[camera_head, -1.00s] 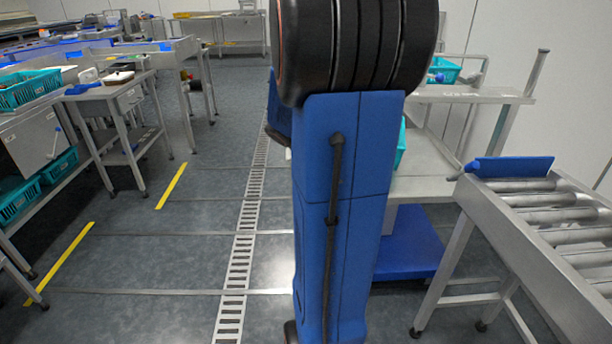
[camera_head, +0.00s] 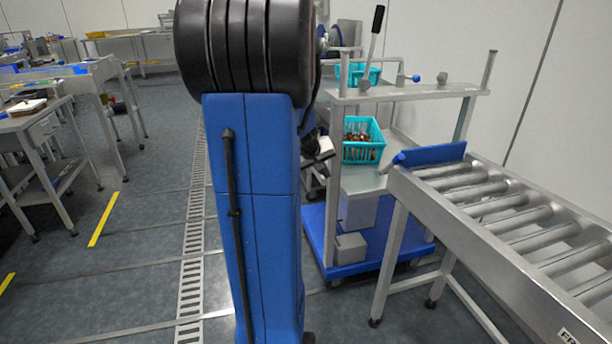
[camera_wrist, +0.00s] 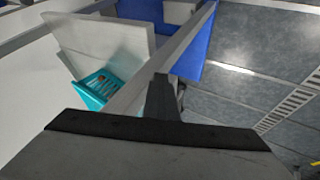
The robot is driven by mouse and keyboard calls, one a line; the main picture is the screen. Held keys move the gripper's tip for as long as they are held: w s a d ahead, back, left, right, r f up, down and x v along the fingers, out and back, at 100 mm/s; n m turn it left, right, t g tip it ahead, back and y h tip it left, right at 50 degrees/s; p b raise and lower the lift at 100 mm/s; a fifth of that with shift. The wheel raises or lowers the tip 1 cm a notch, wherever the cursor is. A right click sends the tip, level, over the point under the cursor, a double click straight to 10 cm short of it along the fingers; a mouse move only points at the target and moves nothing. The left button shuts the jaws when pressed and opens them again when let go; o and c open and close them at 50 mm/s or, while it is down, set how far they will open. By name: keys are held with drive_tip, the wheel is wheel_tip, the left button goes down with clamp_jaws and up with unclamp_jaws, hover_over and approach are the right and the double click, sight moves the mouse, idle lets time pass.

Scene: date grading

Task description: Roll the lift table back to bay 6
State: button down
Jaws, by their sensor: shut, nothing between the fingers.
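The lift table, as far as I can tell, is the steel unit on a blue base (camera_head: 345,268) right of my arm in the head view. It has upright posts, a pale grey top and a lever rising at the back. A teal basket (camera_head: 378,152) of brown dates sits on the top. In the wrist view the blue base (camera_wrist: 193,52) and teal basket (camera_wrist: 90,100) show beyond my gripper (camera_wrist: 162,82). My gripper is shut and empty, close to a steel bar; whether they touch is unclear.
A roller conveyor (camera_head: 490,205) with a blue end stop stands close on the right. A floor drain (camera_head: 193,240) runs along the open aisle on the left, with yellow floor marks (camera_head: 103,220). Workbenches (camera_head: 40,125) line the far left. Another teal basket (camera_head: 357,74) stands behind.

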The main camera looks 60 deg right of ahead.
drive_tip(key=s+d, duration=0.2)
drive_tip(key=s, duration=0.1)
drive_tip(key=s+d, duration=0.6)
drive_tip(key=shift+s+d, duration=0.1)
drive_tip(key=shift+s, duration=0.3)
